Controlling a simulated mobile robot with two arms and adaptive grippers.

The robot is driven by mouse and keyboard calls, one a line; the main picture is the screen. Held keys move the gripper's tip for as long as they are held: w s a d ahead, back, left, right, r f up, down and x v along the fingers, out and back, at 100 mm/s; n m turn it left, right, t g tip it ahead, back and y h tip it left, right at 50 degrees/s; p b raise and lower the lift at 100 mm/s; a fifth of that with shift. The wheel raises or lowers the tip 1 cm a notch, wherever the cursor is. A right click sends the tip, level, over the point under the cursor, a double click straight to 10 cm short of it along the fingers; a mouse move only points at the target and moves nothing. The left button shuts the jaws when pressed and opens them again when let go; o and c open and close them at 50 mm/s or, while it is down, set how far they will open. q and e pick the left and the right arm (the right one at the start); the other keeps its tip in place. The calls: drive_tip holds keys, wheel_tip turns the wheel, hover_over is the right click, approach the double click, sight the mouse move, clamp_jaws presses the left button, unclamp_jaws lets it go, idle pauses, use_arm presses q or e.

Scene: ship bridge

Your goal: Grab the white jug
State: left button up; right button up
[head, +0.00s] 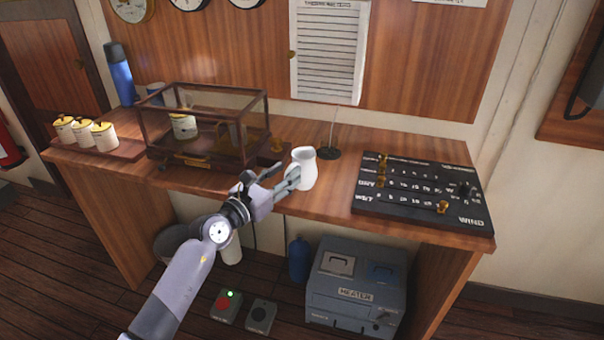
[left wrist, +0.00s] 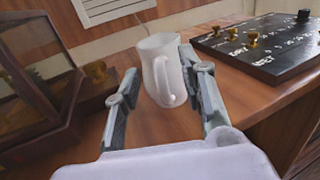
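The white jug (head: 302,168) stands upright on the wooden desk, between the glass case and the black board. In the left wrist view the jug (left wrist: 160,68) has its handle facing my gripper. My left gripper (head: 279,180) is at the near left side of the jug, with its fingers apart. In the left wrist view the open left gripper (left wrist: 154,86) has one finger to the left of the jug with a gap. The other finger is close by the jug's right side; I cannot tell whether it touches. My right gripper is not in view.
A wood-framed glass case (head: 205,165) stands left of the jug, and a black board with brass knobs (head: 420,195) lies to the right. A grey heater box (head: 355,290) is below the desk (head: 345,218).

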use_arm(q)
drive_tip(key=shift+x, duration=1.2)
drive_tip(key=shift+c, duration=0.6)
clamp_jaws()
